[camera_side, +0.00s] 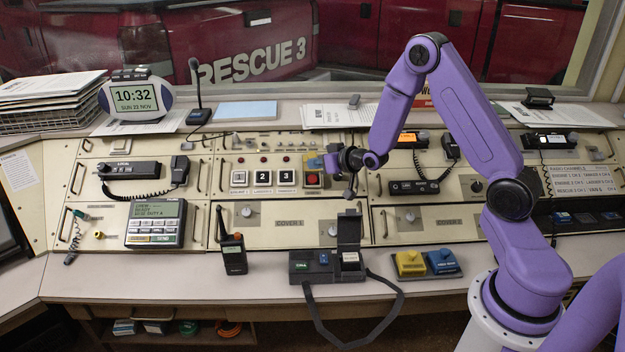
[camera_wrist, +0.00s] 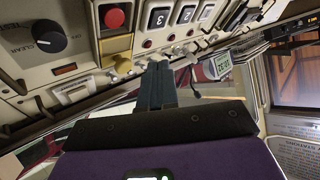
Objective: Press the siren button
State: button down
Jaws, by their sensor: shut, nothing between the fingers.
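A red round button (camera_side: 312,179) sits on the console's upright panel, just right of the numbered switches. I cannot read a siren label on any of these. My gripper (camera_side: 328,164) is close to the panel, a little right of and above the red button in the side view. In the wrist view its dark fingers (camera_wrist: 159,68) are together and empty. The fingertips are apart from the red button; whether they touch the panel is unclear.
Switches marked 1, 2 and 3 (camera_side: 263,178) stand left of the red button. A corded handset unit (camera_side: 414,187) is to the right. A radio (camera_side: 233,254), an open-lidded box (camera_side: 326,264) and yellow and blue blocks (camera_side: 410,263) stand on the desk.

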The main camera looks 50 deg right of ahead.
aim_at(308, 176)
jog(key=shift+w+d+f, duration=0.45)
jog(key=shift+f, duration=0.5)
jog(key=shift+w+d+f, duration=0.4)
jog(key=shift+f, duration=0.55)
jog(key=shift+w+d+f, duration=0.45)
jog(key=shift+f, duration=0.5)
jog(key=shift+w+d+f, duration=0.1)
jog(key=shift+f, duration=0.05)
jog(key=shift+w+d+f, duration=0.1)
jog(key=shift+f, duration=0.1)
jog(key=shift+w+d+f, duration=0.15)
jog(key=shift+d+f, duration=0.1)
jog(key=shift+f, duration=0.3)
dwell(1.0)
jog(key=shift+s+a+r, duration=0.2)
jog(key=shift+r, duration=0.25)
jog(key=shift+s+a+r, duration=0.2)
jog(key=shift+r, duration=0.2)
jog(key=shift+s+a+r, duration=0.3)
jog(key=shift+a+r, duration=0.05)
jog(key=shift+r, duration=0.35)
jog(key=shift+s+a+r, duration=0.3)
jog(key=shift+s+r, duration=0.05)
jog(key=shift+r, duration=0.35)
jog(key=shift+s+a+r, duration=0.3)
jog(key=shift+a+r, duration=0.05)
jog(key=shift+r, duration=0.35)
dwell(0.3)
